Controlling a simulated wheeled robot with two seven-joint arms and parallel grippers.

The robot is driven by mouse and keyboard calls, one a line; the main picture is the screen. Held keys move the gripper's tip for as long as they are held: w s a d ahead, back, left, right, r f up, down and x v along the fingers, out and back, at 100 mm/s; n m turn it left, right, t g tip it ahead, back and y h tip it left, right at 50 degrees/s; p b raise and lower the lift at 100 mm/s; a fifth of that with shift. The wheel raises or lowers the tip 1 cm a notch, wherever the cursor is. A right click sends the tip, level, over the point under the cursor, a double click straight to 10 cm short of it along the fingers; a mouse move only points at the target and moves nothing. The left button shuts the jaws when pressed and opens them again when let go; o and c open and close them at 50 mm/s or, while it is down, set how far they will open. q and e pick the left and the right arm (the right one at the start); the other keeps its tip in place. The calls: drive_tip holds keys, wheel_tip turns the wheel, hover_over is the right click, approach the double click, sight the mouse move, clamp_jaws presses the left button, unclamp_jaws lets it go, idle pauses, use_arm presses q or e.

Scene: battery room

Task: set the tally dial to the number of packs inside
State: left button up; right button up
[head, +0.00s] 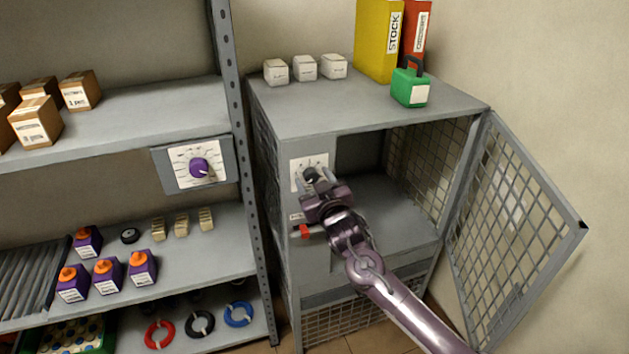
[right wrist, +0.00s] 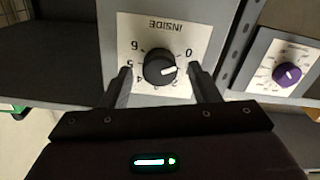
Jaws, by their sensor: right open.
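The tally dial marked INSIDE has a black knob (right wrist: 160,67) on a white plate (head: 309,170) on the cage cabinet's front panel. In the right wrist view the plate is upside down and the knob's white mark points right, below the 0, where a finger hides the scale. My right gripper (head: 316,183) is open, its fingers (right wrist: 162,88) on either side of the knob; contact is unclear. The cabinet (head: 375,100) stands open. No pack shows in its visible inside; my arm and the panel hide part. Purple packs with orange caps (head: 107,273) stand on the left shelf.
The mesh door (head: 515,225) is swung out right. A purple dial (head: 199,168), also in the right wrist view (right wrist: 287,75), is on the shelf edge. A red latch (head: 303,231) sits below the panel. A green case (head: 411,86), binders and white boxes stand on top.

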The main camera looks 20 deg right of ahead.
drive_tip(key=c, duration=1)
use_arm(q)
drive_tip(key=shift+w+a, duration=0.1)
drive_tip(key=shift+w, duration=0.25)
use_arm(e)
drive_tip(key=shift+o, duration=0.2)
drive_tip(key=shift+m, duration=0.3)
drive_tip(key=m, duration=0.3)
use_arm(q)
drive_tip(key=shift+r+p, duration=0.55)
use_arm(e)
drive_tip(key=shift+d+m, duration=0.15)
drive_tip(key=shift+m, duration=1.85)
use_arm(q)
drive_tip(key=shift+s, duration=0.1)
use_arm(e)
drive_tip(key=o, duration=1)
drive_tip(key=shift+c, duration=0.2)
